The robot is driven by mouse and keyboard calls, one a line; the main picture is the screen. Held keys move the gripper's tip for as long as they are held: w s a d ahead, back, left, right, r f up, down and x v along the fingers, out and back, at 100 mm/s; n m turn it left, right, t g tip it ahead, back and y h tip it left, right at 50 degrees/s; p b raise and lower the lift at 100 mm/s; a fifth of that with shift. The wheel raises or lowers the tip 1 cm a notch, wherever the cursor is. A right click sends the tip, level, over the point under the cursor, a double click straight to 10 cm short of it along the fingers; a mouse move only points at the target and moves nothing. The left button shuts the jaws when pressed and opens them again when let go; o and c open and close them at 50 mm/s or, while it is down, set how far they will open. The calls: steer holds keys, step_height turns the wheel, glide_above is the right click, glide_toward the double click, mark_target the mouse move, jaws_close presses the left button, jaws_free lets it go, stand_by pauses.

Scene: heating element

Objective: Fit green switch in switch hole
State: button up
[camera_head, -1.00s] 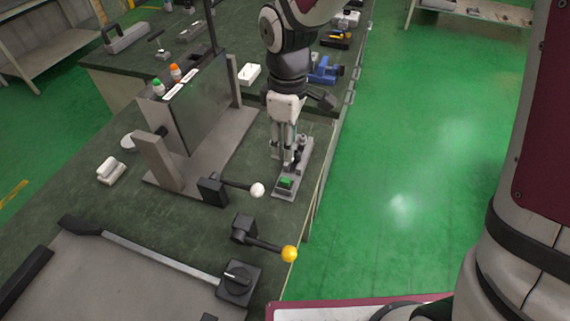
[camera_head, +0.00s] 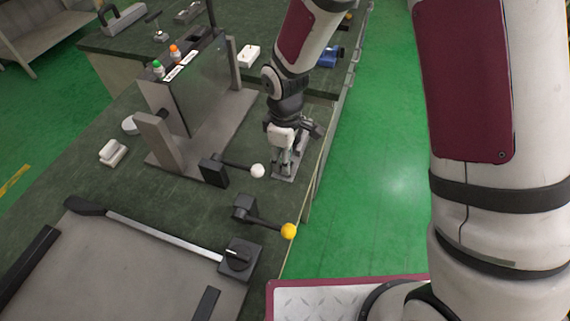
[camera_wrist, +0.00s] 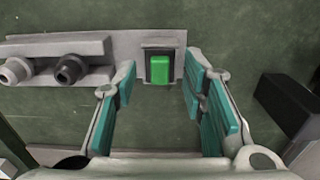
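The green switch (camera_wrist: 160,69) sits in a dark square seat on a grey plate (camera_wrist: 213,42) in the wrist view. My gripper (camera_wrist: 161,76) is open, with one teal-padded finger to each side of the switch and visible gaps between. In the head view my gripper (camera_head: 284,172) points down over the small plate near the bench's right edge and hides the switch there. An upright box (camera_head: 195,92) has a green button and an orange button on top; I cannot tell which opening is the switch hole.
Two round pegs (camera_wrist: 43,70) stand left of the switch, and a dark block (camera_wrist: 289,105) lies to the right. In the head view a white-knobbed lever (camera_head: 257,171) and a yellow-knobbed lever (camera_head: 288,231) stand nearby. The green floor lies beyond the bench edge.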

steer(key=shift+f, duration=0.2)
jaws_close()
